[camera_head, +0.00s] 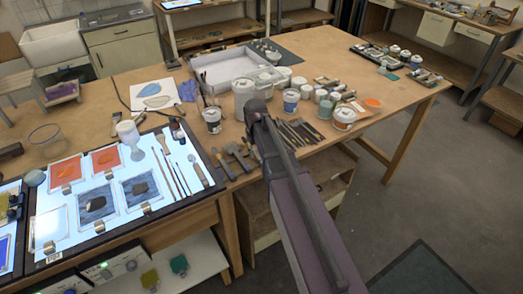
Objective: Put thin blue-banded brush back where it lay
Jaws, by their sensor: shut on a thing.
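My arm reaches up from the bottom edge to the middle of the table, and my gripper cannot be made out in this view. What it holds does not show. Several slim brushes (181,178) lie roughly side by side at the right end of the lit panel (152,226). A row of dark-handled tools (298,132) lies right of my arm on the wooden table. No blue band can be made out on any brush, so I cannot tell where the thin blue-banded brush is.
A white tray (197,72) stands at the back of the wooden table (330,66). Jars, including a white one (344,118) and another (212,118), stand on both sides of my arm. A goblet (130,138) stands at the panel's back edge.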

